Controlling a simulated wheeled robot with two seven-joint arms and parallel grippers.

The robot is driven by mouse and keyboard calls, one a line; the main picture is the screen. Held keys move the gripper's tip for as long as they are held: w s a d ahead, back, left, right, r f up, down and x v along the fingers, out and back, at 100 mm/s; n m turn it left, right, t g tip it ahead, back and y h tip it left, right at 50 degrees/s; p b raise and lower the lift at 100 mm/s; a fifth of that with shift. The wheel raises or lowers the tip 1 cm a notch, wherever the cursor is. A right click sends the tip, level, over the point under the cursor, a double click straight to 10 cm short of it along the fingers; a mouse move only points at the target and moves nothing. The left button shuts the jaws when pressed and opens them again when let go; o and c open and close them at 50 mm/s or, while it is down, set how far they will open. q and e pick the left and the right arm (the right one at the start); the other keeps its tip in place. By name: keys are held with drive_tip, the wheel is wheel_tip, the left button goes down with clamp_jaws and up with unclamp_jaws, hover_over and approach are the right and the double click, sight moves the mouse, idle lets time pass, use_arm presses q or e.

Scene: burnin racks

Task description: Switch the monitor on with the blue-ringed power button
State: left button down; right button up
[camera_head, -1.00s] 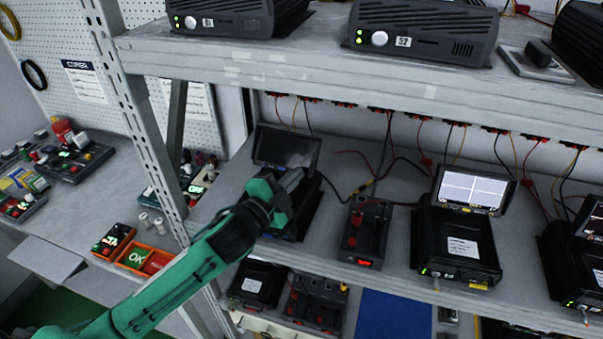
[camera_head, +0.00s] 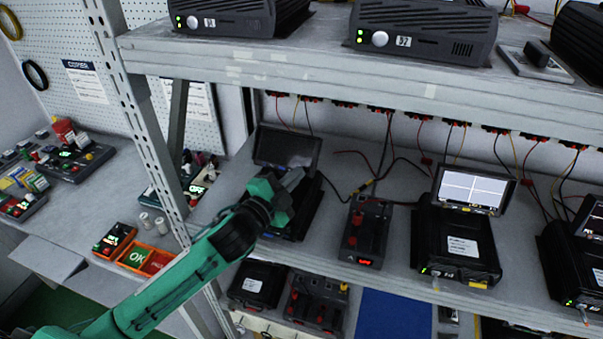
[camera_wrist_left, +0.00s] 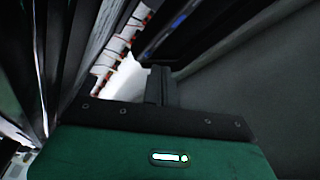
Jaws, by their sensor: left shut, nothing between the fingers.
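The monitor (camera_head: 287,146) with a dark screen stands on the middle shelf, behind a black unit, at the left end of the shelf. My left gripper (camera_head: 294,178) is shut and empty, just in front of the monitor's lower right part. In the left wrist view the shut fingers (camera_wrist_left: 160,86) point toward a dark panel (camera_wrist_left: 200,32), which seems to be the monitor. A blue glow (camera_wrist_left: 184,17) shows on that panel, beyond the fingertips. I cannot make out a button ring, or whether the fingers touch anything. My right gripper is not in view.
A red-knobbed supply (camera_head: 366,230) and a unit with a lit monitor (camera_head: 472,190) stand to the right. Cables hang behind.

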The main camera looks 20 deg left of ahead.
use_arm(q)
drive_tip(key=shift+f, duration=0.35)
drive_tip(key=shift+d+f, duration=0.1)
drive_tip(key=shift+f, duration=0.2)
idle(0.8)
drive_tip(key=shift+f, duration=0.1)
idle(0.4)
drive_tip(key=shift+s+r+p, duration=0.15)
drive_tip(key=shift+r+p, duration=0.25)
drive_tip(key=shift+p, duration=0.2)
drive_tip(key=shift+s+r+p, duration=0.1)
drive_tip(key=shift+r+p, duration=0.25)
drive_tip(key=shift+p, duration=0.15)
drive_tip(key=shift+s+r+p, duration=0.7)
drive_tip(key=shift+s+r, duration=0.4)
drive_tip(key=shift+s, duration=0.15)
drive_tip(key=shift+s+r, duration=0.15)
drive_tip(key=shift+s, duration=0.05)
drive_tip(key=shift+w+a, duration=0.1)
drive_tip(key=shift+a, duration=0.1)
